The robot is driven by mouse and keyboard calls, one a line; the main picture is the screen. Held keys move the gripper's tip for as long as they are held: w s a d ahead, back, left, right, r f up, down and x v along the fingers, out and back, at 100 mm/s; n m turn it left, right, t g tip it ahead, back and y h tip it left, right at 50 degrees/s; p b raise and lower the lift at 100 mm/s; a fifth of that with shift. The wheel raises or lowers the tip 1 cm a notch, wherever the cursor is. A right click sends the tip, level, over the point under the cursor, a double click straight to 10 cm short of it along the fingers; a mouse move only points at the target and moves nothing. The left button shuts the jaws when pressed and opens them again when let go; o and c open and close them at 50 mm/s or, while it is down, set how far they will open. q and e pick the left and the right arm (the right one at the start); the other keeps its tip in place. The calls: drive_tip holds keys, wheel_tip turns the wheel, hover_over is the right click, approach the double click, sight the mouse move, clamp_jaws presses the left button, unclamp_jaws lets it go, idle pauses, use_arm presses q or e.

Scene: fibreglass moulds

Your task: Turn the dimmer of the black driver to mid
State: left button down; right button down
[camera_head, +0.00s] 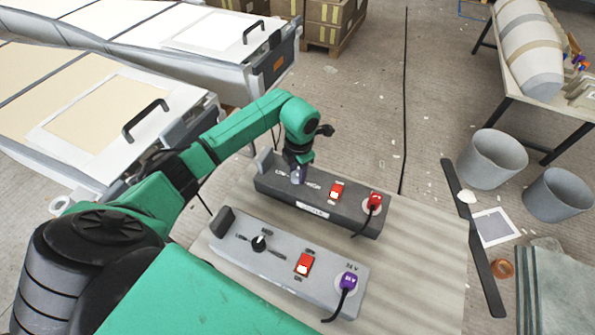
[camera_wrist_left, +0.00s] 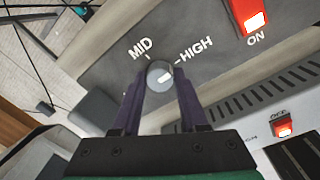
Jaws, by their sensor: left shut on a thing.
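The black driver (camera_head: 325,208) is a dark box on the board in the head view, with a lit red switch (camera_head: 336,190) and a red plug (camera_head: 374,201). My left gripper (camera_head: 298,174) is over its left part and hides the dimmer there. In the left wrist view the dimmer (camera_wrist_left: 160,74) is a round grey knob between the two purple fingers of my left gripper (camera_wrist_left: 160,92), which is shut on it. The knob's white line slants up to the right, towards the HIGH mark, not the MID mark. My right gripper is out of view.
A grey driver (camera_head: 285,268) with a black knob (camera_head: 259,243), red switch and purple plug lies in front. Grey buckets (camera_head: 492,160) stand at the right. Pale moulds (camera_head: 100,115) with handles lie at the left. The board (camera_head: 420,250) has free room right of the drivers.

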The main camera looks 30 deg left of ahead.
use_arm(q)
drive_tip(key=n, duration=0.4)
drive_tip(key=shift+w+a+b, duration=0.1)
drive_tip(key=shift+b, duration=0.25)
drive_tip(key=n, duration=0.4)
drive_tip(key=shift+n, duration=0.3)
drive_tip(key=n, duration=0.4)
drive_tip(key=shift+r+n+g, duration=0.1)
drive_tip(key=shift+n+g, duration=0.2)
drive_tip(key=shift+a+n, duration=0.1)
drive_tip(key=shift+n, duration=1.9)
drive_tip(key=shift+c, duration=2.2)
unclamp_jaws()
